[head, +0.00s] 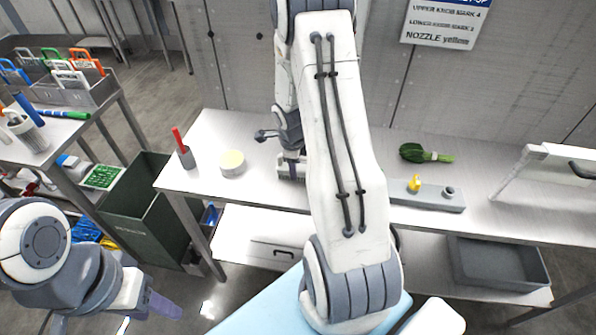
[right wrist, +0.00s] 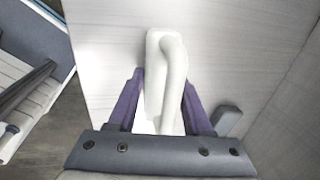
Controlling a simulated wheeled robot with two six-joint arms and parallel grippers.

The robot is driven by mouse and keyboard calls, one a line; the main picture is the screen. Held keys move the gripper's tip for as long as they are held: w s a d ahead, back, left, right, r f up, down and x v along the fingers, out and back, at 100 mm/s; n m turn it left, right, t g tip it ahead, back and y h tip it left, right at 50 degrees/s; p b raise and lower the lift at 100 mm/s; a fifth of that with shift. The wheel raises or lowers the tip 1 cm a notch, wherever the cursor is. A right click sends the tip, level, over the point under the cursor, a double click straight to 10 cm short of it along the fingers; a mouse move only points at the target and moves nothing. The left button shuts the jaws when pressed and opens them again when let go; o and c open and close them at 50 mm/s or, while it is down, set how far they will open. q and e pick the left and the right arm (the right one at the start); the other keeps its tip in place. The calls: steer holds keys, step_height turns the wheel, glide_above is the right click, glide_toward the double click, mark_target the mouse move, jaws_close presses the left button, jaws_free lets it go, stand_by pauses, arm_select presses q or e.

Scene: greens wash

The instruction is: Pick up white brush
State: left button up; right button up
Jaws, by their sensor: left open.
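The white brush (right wrist: 165,85) shows in the right wrist view as a white, looped handle above a pale grey surface. My right gripper (right wrist: 163,88) has its two purple fingers on either side of the brush, close to it. Whether they are pressed on it I cannot tell. In the head view my right gripper (head: 291,170) is low over the table, left of my large arm link, and I cannot make out the brush there. My left gripper (head: 160,303) is open at the lower left, away from the table.
The metal table (head: 240,120) holds a cup with a red-handled tool (head: 185,150), a round cream pot (head: 232,163), a grey fixture with a yellow knob (head: 425,194) and leafy greens (head: 424,153). A dark green bin (head: 150,215) stands left. A grey basin (head: 500,265) sits below right.

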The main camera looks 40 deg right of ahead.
jaws_close()
steer(key=shift+r, duration=0.55)
steer(key=r, duration=0.2)
steer(key=s+r, duration=0.1)
steer(key=shift+d+r+b, duration=0.35)
steer(key=shift+d, duration=0.05)
steer(key=s+d+r+b, duration=0.1)
steer(key=s+d+r, duration=0.4)
steer(key=s, duration=0.4)
steer(key=shift+r, duration=0.65)
steer(key=shift+d, duration=0.1)
